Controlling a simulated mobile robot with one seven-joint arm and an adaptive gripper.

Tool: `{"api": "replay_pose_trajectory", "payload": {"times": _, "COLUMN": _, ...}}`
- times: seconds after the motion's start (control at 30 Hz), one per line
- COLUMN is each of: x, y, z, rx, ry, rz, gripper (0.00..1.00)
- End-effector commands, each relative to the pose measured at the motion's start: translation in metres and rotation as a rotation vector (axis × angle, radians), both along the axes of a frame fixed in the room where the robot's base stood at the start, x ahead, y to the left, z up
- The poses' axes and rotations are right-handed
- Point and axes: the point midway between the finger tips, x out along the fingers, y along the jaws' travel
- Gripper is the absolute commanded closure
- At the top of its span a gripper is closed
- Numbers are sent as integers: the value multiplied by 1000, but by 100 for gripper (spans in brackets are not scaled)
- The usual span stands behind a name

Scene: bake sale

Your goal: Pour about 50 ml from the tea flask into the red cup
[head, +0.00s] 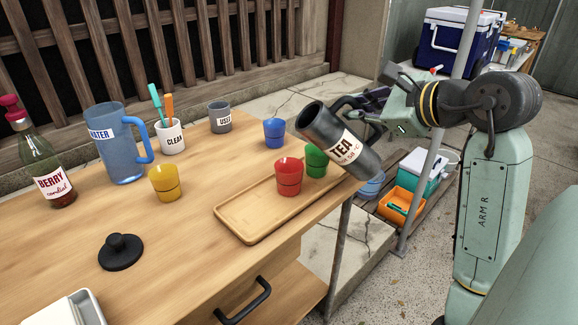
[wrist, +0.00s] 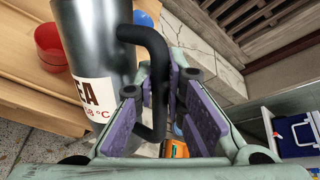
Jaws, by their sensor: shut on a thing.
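The tea flask (head: 336,139), dark metal with a white TEA label, is tilted with its open mouth toward the upper left, above the tray's right end. My gripper (head: 385,112) is shut on its black handle; the wrist view shows the handle (wrist: 155,60) between the purple finger pads (wrist: 165,108). The red cup (head: 289,177) stands upright on the wooden tray (head: 240,218), below and left of the flask's mouth. The green cup (head: 316,162) stands behind it, close to the flask. No stream of tea shows. The red cup's contents cannot be made out.
A blue cup (head: 274,132) and a yellow cup (head: 165,183) stand on the table. The water jug (head: 120,150), berry cordial bottle (head: 45,165), CLEAN holder (head: 171,138) and USED cup (head: 220,117) are further left. A black lid (head: 121,252) lies in front. Coolers (head: 455,40) stand beyond.

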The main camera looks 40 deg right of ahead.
Motion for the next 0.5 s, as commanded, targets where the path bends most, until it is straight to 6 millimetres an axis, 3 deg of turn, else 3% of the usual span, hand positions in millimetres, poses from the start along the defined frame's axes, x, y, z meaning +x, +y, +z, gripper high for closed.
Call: {"api": "replay_pose_trajectory", "payload": {"times": 0.5, "x": 6, "y": 12, "z": 7, "rx": -263, "ry": 152, "rz": 1, "gripper": 100}}
